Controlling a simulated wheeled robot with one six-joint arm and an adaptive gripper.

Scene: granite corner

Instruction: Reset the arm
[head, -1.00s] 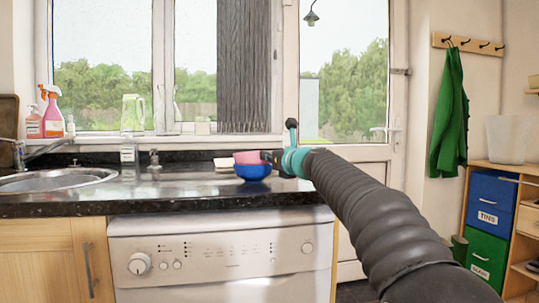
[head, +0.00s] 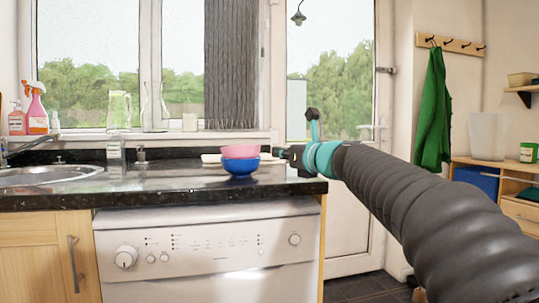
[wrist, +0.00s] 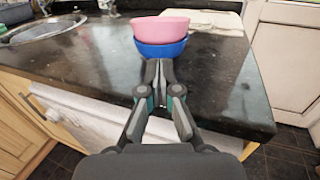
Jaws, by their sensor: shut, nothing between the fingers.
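My gripper (wrist: 159,70) is shut and empty in the wrist view, its fingertips together just on the near side of the bowls. In the head view my arm reaches in from the lower right, and the gripper end (head: 285,154) is beside the bowls at the counter's right end. A pink bowl (head: 240,150) sits in a blue bowl (head: 241,167) on the black granite counter (head: 150,187). The wrist view also shows the pink bowl (wrist: 160,29) above the blue bowl (wrist: 161,50). Whether the fingertips touch the blue bowl I cannot tell.
A sink (head: 45,175) is at the left of the counter. A pale board (head: 212,158) lies behind the bowls. A white dishwasher (head: 210,255) is under the counter. A door (head: 345,210) and a wooden shelf unit (head: 522,205) are to the right.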

